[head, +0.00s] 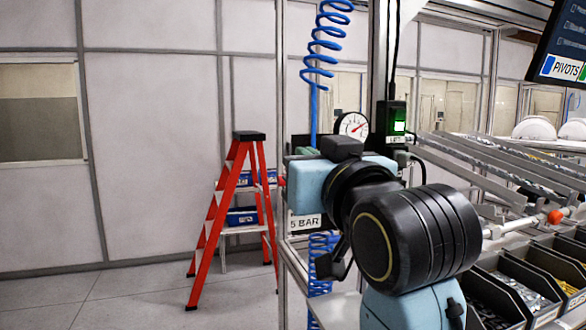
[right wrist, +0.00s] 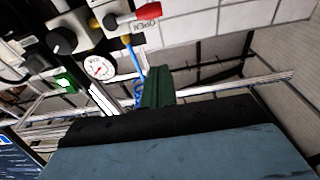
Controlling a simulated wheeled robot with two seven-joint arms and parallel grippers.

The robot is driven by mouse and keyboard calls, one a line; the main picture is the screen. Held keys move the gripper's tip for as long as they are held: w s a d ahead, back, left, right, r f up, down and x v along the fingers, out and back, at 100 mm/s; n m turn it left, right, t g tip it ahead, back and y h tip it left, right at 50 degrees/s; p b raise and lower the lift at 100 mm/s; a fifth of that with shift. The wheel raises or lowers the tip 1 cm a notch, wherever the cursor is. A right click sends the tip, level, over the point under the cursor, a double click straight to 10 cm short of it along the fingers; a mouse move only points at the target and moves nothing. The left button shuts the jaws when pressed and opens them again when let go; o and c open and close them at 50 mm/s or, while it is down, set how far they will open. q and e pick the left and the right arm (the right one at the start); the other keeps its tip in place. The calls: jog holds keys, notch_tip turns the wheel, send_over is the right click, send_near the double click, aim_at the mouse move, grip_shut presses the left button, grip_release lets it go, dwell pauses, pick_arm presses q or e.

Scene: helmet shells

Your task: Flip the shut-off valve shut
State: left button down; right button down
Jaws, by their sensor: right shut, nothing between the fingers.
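The shut-off valve's red lever (right wrist: 136,20) shows at the top of the right wrist view, beside a label reading OPEN (right wrist: 148,11). In the head view a small red tip (head: 281,181), apparently part of it, shows left of my right wrist, which hides the rest of the valve. My right gripper (right wrist: 157,86) has its dark green fingers shut and empty, apart from the lever in the right wrist view. In the head view only a bit of the right gripper (head: 305,151) shows beyond my wrist. My left gripper is in neither view.
A pressure gauge (head: 352,125) and a green-lit box (head: 392,117) are on the post behind my wrist. A blue coiled hose (head: 325,45) hangs above. A red stepladder (head: 235,200) stands to the left. Parts bins (head: 515,290) line the right. Floor at left is clear.

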jog(key=p+x, duration=0.1)
jog(key=x, duration=0.7)
jog(key=shift+w+r+p, duration=0.1)
jog(key=shift+w+p, duration=0.15)
jog(key=shift+p, duration=0.1)
jog(key=shift+s+d+f, duration=0.1)
jog(key=shift+s+f, duration=0.2)
jog(key=shift+f, duration=0.75)
jog(key=shift+s+f, duration=0.25)
jog(key=shift+f, duration=0.8)
